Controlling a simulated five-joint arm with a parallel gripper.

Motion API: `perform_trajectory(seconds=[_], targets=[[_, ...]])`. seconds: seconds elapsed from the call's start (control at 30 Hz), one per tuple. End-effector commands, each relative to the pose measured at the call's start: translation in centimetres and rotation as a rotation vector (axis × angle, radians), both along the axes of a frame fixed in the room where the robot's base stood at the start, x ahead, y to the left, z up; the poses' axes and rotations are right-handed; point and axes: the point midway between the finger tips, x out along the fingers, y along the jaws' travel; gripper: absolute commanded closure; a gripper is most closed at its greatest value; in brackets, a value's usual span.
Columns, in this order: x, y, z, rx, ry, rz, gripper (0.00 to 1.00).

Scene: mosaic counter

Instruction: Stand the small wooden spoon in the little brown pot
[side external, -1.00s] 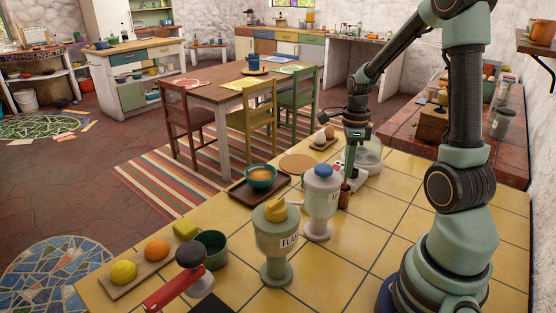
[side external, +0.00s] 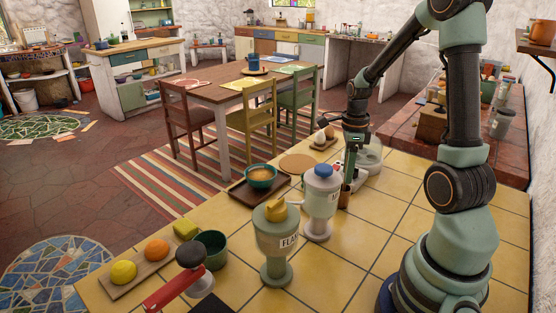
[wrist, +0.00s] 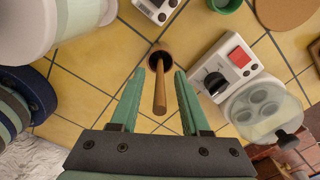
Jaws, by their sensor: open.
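The little brown pot (wrist: 157,52) stands upright on the yellow tiles in the wrist view; its brown side also shows in the side view (side external: 344,200). The small wooden spoon (wrist: 159,96) appears to stand in the pot, its handle pointing up toward the wrist camera. Its lower end is hidden inside the pot. My gripper (wrist: 160,73) is open, with one green finger on each side of the handle and a gap to both. In the side view, my gripper (side external: 347,186) is just above the pot, and I cannot make out the spoon there.
A blue-topped jar (side external: 322,205) stands close left of the pot, with a yellow-topped jar (side external: 277,245) nearer. A white appliance with a red switch (wrist: 228,68) and a clear bowl (wrist: 262,108) is close on the right in the wrist view. Tiles in front are clear.

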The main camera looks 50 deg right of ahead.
Motion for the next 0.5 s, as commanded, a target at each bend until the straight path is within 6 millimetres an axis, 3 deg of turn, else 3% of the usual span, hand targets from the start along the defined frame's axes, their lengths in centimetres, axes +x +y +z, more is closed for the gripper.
perform_trajectory(seconds=[0.17,0.5], targets=[[0.1,-0.1,1.3,-0.003,-0.004,0.0,0.54],[0.1,-0.1,8.0,-0.005,-0.006,0.0,0.54]])
